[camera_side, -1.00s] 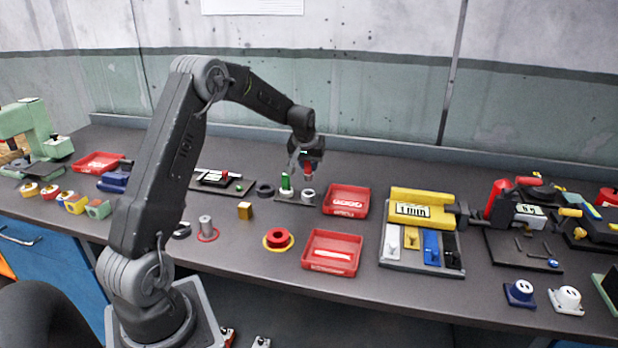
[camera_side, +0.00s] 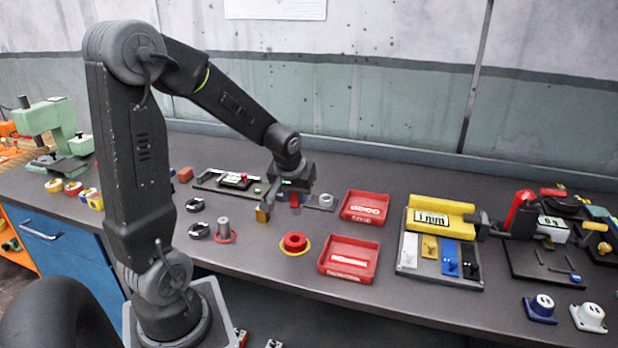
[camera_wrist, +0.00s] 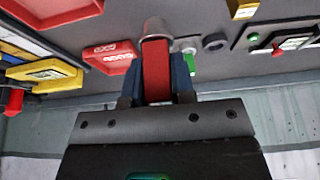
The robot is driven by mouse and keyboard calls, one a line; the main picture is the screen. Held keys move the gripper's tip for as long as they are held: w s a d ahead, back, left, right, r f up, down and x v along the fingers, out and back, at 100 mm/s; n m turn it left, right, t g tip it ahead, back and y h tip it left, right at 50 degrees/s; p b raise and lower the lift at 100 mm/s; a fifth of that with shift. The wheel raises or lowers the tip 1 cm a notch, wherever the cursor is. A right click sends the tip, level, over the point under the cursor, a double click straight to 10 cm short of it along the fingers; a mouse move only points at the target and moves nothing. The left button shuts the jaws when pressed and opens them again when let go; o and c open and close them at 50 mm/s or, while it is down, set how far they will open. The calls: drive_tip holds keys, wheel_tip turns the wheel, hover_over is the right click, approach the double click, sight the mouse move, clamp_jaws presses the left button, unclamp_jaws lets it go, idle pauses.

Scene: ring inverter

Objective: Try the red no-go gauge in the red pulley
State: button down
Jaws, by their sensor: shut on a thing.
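My gripper (camera_side: 292,192) is shut on the red no-go gauge (camera_wrist: 156,72). The wrist view shows its red handle between the blue fingers (camera_wrist: 157,82), with a grey round end (camera_wrist: 154,28) sticking out past them. In the side view only a small red part of the gauge (camera_side: 294,200) shows below my gripper. The red pulley (camera_side: 295,242) lies on a yellow ring on the bench, nearer the front edge than my gripper and apart from it. I cannot make out the pulley in the wrist view.
A yellow block (camera_side: 262,213) stands just left of my gripper. A grey ring (camera_side: 326,201) lies to its right. Two red trays (camera_side: 362,206) (camera_side: 349,257) are right of the pulley. A green piece shows in the wrist view (camera_wrist: 190,64).

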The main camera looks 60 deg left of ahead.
sight(294, 208)
drive_tip(key=shift+s+d+f, duration=0.25)
drive_tip(key=shift+s+d, duration=0.05)
drive_tip(key=shift+s, duration=0.1)
drive_tip(key=shift+f, duration=2.55)
drive_tip(key=shift+f, duration=1.8)
idle(0.6)
idle(0.7)
drive_tip(key=shift+r, duration=3.5)
